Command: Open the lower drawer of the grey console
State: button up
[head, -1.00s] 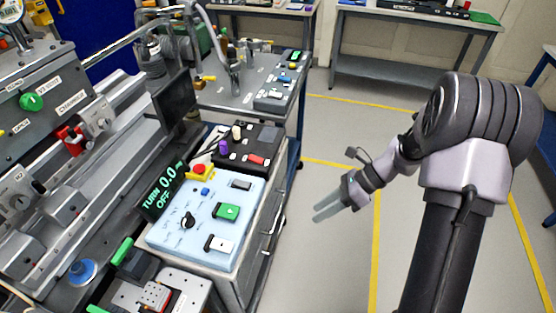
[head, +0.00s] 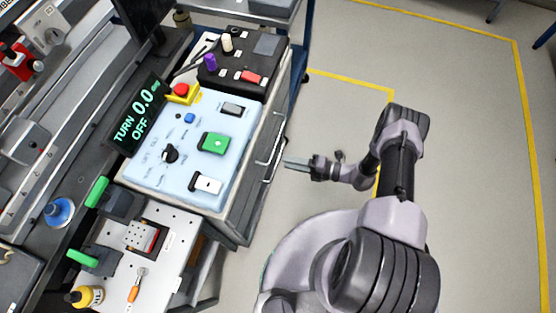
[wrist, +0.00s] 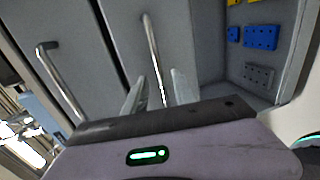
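The grey console (head: 236,222) stands left of my gripper in the head view, its drawer side facing right. In the wrist view the picture is turned sideways, with the console's upper side to the left. The upper drawer's bar handle (wrist: 62,85) is at left. The lower drawer (wrist: 185,40) has a bar handle (wrist: 152,50) near the middle. My gripper (wrist: 158,78) is open, its two fingers on either side of the lower handle. I cannot tell whether they touch it. In the head view my gripper (head: 290,162) is beside the drawer handles. Both drawers look shut.
A pale blue control panel (head: 185,185) with buttons lies on the console top. An open bay with blue parts (wrist: 262,38) is beside the lower drawer in the wrist view. The floor (head: 465,130) to the right is clear, with yellow lines.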

aim_at(278, 159)
jog(key=b+x, duration=0.1)
jog(key=x, duration=0.4)
grip_shut()
dwell(1.4)
